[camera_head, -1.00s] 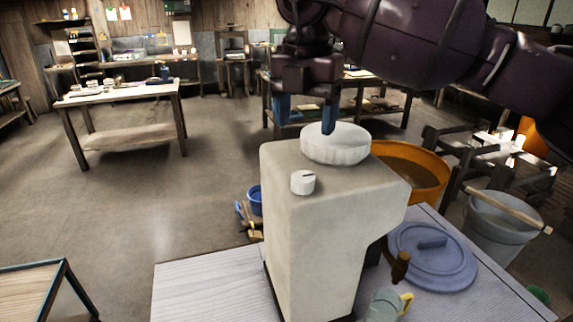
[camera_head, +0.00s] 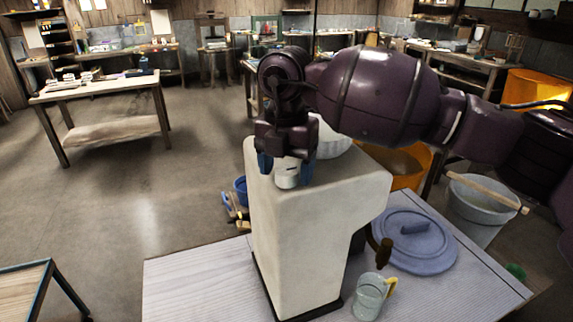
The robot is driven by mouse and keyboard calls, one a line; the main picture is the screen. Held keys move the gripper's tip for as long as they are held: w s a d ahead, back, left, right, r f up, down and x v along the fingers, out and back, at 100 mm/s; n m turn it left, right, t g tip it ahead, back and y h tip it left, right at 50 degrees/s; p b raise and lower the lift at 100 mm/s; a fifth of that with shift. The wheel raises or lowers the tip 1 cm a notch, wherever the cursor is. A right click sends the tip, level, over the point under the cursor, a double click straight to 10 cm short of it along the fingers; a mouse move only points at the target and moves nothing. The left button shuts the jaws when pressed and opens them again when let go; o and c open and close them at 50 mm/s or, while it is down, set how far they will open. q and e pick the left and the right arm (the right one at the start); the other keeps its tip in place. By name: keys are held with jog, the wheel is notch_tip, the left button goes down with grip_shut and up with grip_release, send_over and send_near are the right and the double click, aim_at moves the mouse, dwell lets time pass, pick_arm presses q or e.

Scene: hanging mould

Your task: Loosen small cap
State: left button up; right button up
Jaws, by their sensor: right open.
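The small white cap (camera_head: 287,176) sits on the near left part of the top of the pale mould block (camera_head: 300,232). My right gripper (camera_head: 286,167) points down over it with one blue finger on each side of the cap. The fingers look open, and whether they touch the cap cannot be told. The large white cap (camera_head: 332,138) stands behind on the block's top, partly hidden by my right arm. My left gripper is not in view.
The block stands on a light table (camera_head: 200,285). To its right are a blue-grey lid (camera_head: 413,245), a glass mug (camera_head: 369,297) with a yellow handle, an orange tub (camera_head: 404,165) and a grey bucket (camera_head: 478,208).

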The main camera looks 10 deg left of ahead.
jog(key=shift+f, duration=0.2)
jog(key=c, duration=0.9)
jog(key=shift+c, duration=0.2)
